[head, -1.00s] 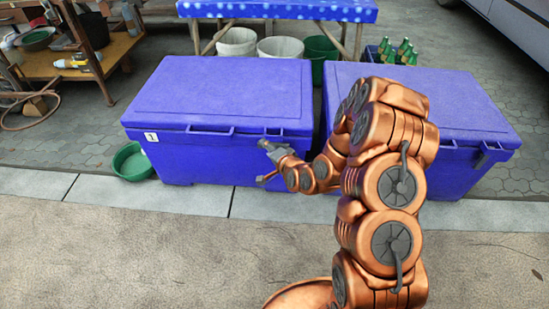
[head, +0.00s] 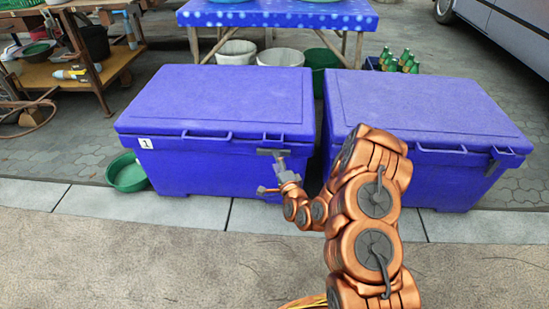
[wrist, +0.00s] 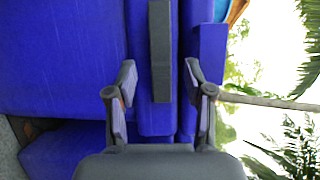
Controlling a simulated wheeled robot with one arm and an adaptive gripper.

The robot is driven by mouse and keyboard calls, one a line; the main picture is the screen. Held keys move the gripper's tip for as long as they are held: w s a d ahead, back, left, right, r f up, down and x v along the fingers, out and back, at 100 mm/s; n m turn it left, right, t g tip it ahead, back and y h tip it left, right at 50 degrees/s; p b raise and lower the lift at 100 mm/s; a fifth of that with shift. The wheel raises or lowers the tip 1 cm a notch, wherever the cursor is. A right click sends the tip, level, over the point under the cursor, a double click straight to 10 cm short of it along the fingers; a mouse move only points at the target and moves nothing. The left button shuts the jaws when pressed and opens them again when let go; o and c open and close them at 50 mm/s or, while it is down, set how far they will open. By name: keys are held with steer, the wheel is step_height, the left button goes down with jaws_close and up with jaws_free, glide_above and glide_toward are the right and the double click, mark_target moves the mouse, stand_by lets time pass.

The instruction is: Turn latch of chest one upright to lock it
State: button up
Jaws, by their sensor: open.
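Chest one (head: 220,165) is the left blue chest, with a white label "1" (head: 146,143) on its front; its lid is down. Its latch (head: 272,152), a dark grey bar, lies sideways near the right end of the front, under the lid rim. My gripper (head: 279,166) is at the chest front, just below the latch. In the wrist view the latch (wrist: 161,50) runs as a long bar between the two open fingers of my gripper (wrist: 160,75), with gaps on both sides. How deep it sits between them I cannot tell.
A second blue chest (head: 430,110) stands close on the right, with a dark latch (head: 492,167) at its right end. A green basin (head: 127,173) is at the left. A blue-covered table (head: 275,14) and green bottles (head: 400,60) are behind. Pavement in front is clear.

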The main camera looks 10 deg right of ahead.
steer(key=shift+w+a+b, duration=0.15)
steer(key=shift+w+b, duration=0.3)
steer(key=shift+w, duration=1.55)
jaws_close()
